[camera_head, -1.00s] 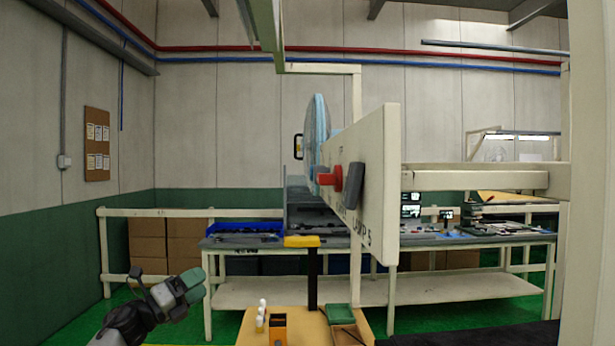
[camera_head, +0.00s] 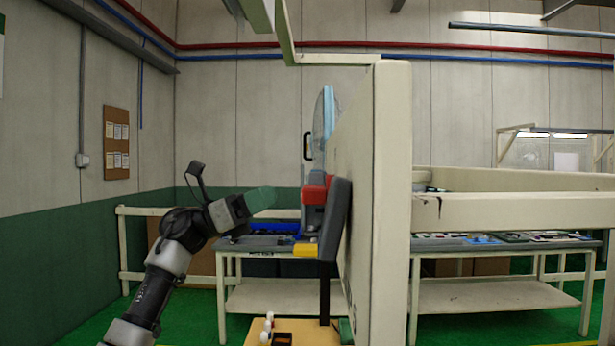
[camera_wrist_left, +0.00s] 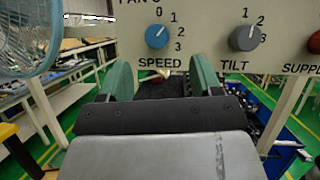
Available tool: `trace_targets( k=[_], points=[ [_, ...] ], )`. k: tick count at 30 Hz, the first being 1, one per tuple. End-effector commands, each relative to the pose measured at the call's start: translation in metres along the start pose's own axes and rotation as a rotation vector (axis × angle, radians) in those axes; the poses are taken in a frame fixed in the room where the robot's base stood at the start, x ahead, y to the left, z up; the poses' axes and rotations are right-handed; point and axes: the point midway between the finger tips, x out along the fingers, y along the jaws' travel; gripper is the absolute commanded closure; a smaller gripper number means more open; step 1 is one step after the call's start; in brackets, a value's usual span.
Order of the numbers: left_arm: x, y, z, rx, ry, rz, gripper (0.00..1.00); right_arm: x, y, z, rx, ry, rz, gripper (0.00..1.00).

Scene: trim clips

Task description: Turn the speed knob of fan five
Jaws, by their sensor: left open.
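The blue speed knob (camera_wrist_left: 157,37) is on a pale panel (camera_wrist_left: 200,58) in the left wrist view, above the word SPEED, with numbers 0 to 3 around it. Its white mark points up and to the right; the exact number is hard to tell. The heading above is cut off by the picture edge. My left gripper (camera_wrist_left: 161,78) is open and empty, its green fingers below and on either side of the knob, apart from it. In the head view my left gripper (camera_head: 260,200) is left of the panel (camera_head: 362,180), seen nearly edge-on. The speed knob is not distinguishable there.
A grey tilt knob (camera_wrist_left: 245,37) and a red supply knob (camera_wrist_left: 314,42) sit right of the speed knob. A fan with a wire guard (camera_wrist_left: 22,35) is at upper left. A red part (camera_head: 314,190) and a dark grey block (camera_head: 334,218) stick out from the panel.

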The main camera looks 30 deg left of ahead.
Motion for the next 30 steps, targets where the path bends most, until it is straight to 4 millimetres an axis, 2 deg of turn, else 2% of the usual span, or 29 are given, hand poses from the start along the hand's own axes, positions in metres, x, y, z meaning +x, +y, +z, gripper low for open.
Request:
trace_targets(
  k=[1, 3, 5, 8, 12, 16, 24, 25, 30],
  points=[
    [0.013, -0.001, 0.004, -0.003, -0.001, -0.003, 0.36, -0.01, -0.002, 0.01, 0.0, -0.017, -0.003, 0.54],
    [0.027, -0.001, 0.004, -0.003, 0.0, -0.003, 0.36, -0.017, -0.003, 0.019, 0.0, -0.032, -0.005, 0.54],
    [0.039, -0.001, 0.004, -0.004, -0.002, -0.003, 0.36, -0.022, -0.004, 0.022, 0.0, -0.038, -0.006, 0.54],
    [0.056, -0.001, 0.003, -0.003, 0.0, -0.002, 0.36, -0.029, -0.003, 0.019, 0.0, -0.034, -0.005, 0.54],
    [0.072, 0.0, 0.002, -0.004, -0.001, -0.001, 0.36, -0.034, 0.0, 0.0, 0.0, -0.006, -0.001, 0.54],
    [0.079, 0.001, 0.001, -0.002, 0.0, 0.001, 0.36, -0.036, 0.001, -0.012, 0.0, 0.015, 0.0, 0.54],
    [0.08, 0.001, -0.001, -0.002, 0.0, 0.001, 0.36, -0.036, -0.002, -0.004, 0.001, 0.002, -0.003, 0.54],
    [0.08, 0.001, -0.001, -0.002, -0.001, 0.001, 0.37, -0.036, -0.002, -0.002, 0.001, 0.0, -0.004, 0.54],
    [0.08, 0.001, 0.0, -0.003, -0.001, 0.001, 0.63, -0.036, -0.003, 0.002, 0.001, -0.008, -0.005, 0.54]
  ],
)
